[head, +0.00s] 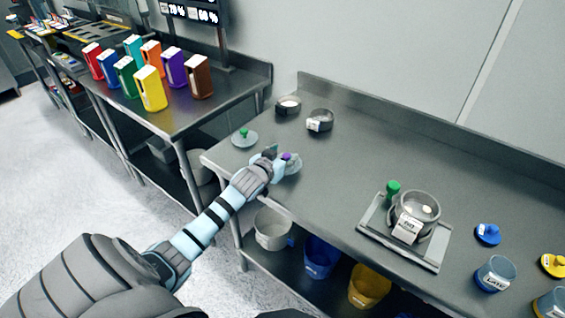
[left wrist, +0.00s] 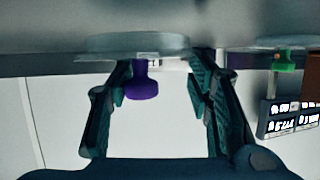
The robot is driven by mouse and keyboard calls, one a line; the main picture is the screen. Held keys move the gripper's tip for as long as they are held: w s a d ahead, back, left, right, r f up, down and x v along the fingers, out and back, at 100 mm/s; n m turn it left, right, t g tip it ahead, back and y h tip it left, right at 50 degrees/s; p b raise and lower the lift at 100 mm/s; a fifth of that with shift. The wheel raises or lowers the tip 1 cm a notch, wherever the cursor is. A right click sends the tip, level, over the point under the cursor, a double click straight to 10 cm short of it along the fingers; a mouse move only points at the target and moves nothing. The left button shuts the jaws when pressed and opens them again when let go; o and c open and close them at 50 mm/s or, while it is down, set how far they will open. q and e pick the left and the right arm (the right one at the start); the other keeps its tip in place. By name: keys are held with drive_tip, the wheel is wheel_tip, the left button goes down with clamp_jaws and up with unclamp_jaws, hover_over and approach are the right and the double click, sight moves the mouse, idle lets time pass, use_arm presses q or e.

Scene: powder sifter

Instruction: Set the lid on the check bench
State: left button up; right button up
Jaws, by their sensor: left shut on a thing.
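The lid (head: 292,167) is a pale grey disc with a purple knob (head: 287,156), at the near left end of the grey metal bench (head: 340,170). My left gripper (head: 277,156) reaches in from the left and is shut on the lid at its knob. The left wrist view is upside down; there the lid (left wrist: 125,43) lies flat along the bench surface, with the purple knob (left wrist: 141,80) between the fingers (left wrist: 160,88). I cannot tell whether the lid touches the bench. My right gripper is not in view.
A green-knobbed lid (head: 245,140) lies left of my gripper. A scale (head: 380,232) bears a labelled sieve (head: 418,210). Blue (head: 488,234) and yellow (head: 553,264) lids lie right. The bench middle is clear.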

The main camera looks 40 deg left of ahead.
use_arm(q)
drive_tip(key=shift+f, duration=0.75)
drive_tip(key=shift+s+r, duration=0.1)
drive_tip(key=o, duration=1.1)
drive_tip(key=shift+o, duration=0.2)
